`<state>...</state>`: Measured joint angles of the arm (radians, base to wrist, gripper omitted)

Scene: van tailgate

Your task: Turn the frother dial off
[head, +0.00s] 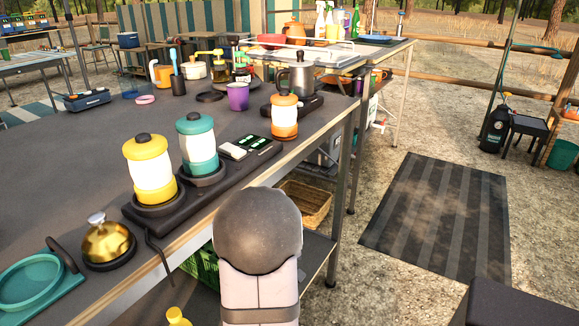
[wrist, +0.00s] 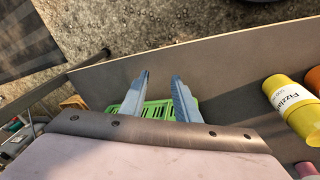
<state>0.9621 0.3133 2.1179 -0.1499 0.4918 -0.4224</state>
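No frother dial can be made out clearly in either view. In the head view a metal jug (head: 297,77) with a dark lid stands on a low black base (head: 309,104) towards the far end of the table. It may be the frother, but I cannot tell; an orange lantern (head: 284,117) stands in front and hides part of it. My gripper (wrist: 160,75) shows in the wrist view, its two grey fingers apart with nothing between them. It points over a green crate (wrist: 155,109), well away from the jug. The head view shows only my arm, not the gripper.
A yellow lantern (head: 151,170) and a teal lantern (head: 198,146) stand on a black dock (head: 219,183) near the table edge. A brass bell (head: 106,241) sits nearer. A purple mug (head: 238,97) is left of the jug. A yellow can (wrist: 287,100) is right of my gripper.

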